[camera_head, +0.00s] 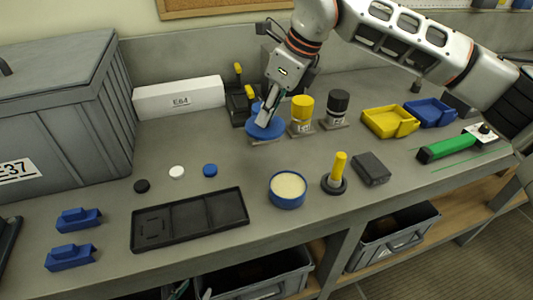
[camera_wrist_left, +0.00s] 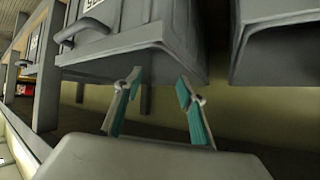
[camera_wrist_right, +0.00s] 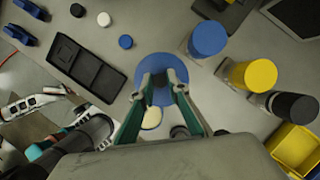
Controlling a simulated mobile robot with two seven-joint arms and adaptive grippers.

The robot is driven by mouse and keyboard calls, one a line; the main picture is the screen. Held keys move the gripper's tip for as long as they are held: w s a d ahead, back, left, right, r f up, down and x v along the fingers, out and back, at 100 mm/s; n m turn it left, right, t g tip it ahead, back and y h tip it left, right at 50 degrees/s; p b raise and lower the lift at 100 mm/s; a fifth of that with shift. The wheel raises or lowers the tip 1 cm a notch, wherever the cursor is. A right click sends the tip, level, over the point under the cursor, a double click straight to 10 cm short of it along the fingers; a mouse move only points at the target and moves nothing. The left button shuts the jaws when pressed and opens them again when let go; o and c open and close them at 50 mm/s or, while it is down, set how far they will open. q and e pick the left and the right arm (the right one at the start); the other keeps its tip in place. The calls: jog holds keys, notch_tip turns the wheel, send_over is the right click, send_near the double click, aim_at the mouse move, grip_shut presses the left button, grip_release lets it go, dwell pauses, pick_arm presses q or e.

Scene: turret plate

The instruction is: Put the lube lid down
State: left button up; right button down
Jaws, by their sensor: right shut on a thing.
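The blue round lube lid (camera_head: 262,129) is in my right gripper (camera_head: 267,118), held above the rear middle of the bench. In the right wrist view the lid (camera_wrist_right: 173,68) spans past both fingertips (camera_wrist_right: 160,82), which are closed on it. The open blue lube tub (camera_head: 288,200) with pale cream stands nearer the bench's front edge, apart from the lid. In the right wrist view the lid partly covers the tub's cream (camera_wrist_right: 152,119). My left gripper (camera_wrist_left: 158,88) is open and empty, low in front of the grey bins under the bench.
A blue-topped container (camera_wrist_right: 208,40), a yellow one (camera_head: 302,108) and a black one (camera_head: 338,103) stand beside the lid. A black tray (camera_head: 190,222), small discs (camera_head: 177,172) and a yellow-handled post (camera_head: 339,168) lie forward. Bare bench shows between the discs and tub.

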aim_at(281, 129)
notch_tip(281, 129, down, 12)
jog(key=shift+f+p, duration=0.2)
jog(key=shift+p, duration=0.25)
jog(key=c, duration=2.4)
grip_release()
jog(key=shift+f, duration=0.15)
jog(key=o, duration=0.4)
jog(key=shift+o, duration=0.2)
jog(key=shift+r, duration=0.35)
jog(key=b+v, duration=0.1)
jog(key=v, duration=1)
jog(key=shift+s+d+r, duration=0.1)
jog(key=shift+d+r, duration=0.05)
jog(key=shift+r, duration=0.15)
